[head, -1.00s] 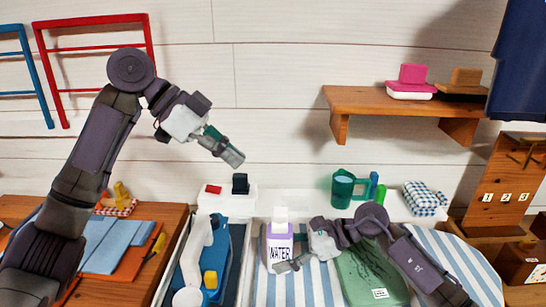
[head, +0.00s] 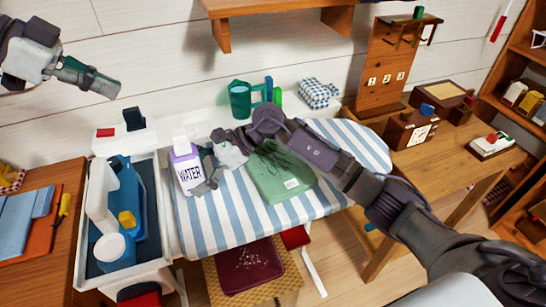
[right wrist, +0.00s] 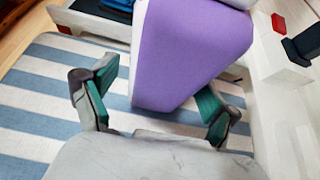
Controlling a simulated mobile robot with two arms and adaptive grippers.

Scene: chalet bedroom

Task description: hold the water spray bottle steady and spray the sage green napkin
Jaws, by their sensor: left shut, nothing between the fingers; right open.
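The water spray bottle (head: 188,172), purple and white with a WATER label, stands upright on the striped board at its left part. The sage green napkin (head: 277,176) lies flat on the same board, right of the bottle, partly behind my right arm. My right gripper (head: 207,184) is open beside the bottle. In the right wrist view, its two green-padded fingers (right wrist: 157,108) are spread either side of the purple bottle body (right wrist: 190,55), with gaps visible. My left gripper (head: 108,86) is shut and empty, raised in front of the wall, away from the bottle.
A blue and white striped ironing board (head: 215,222) carries both objects. A tray (head: 88,235) with a blue item stands at left. A wooden shelf (head: 290,5) hangs above.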

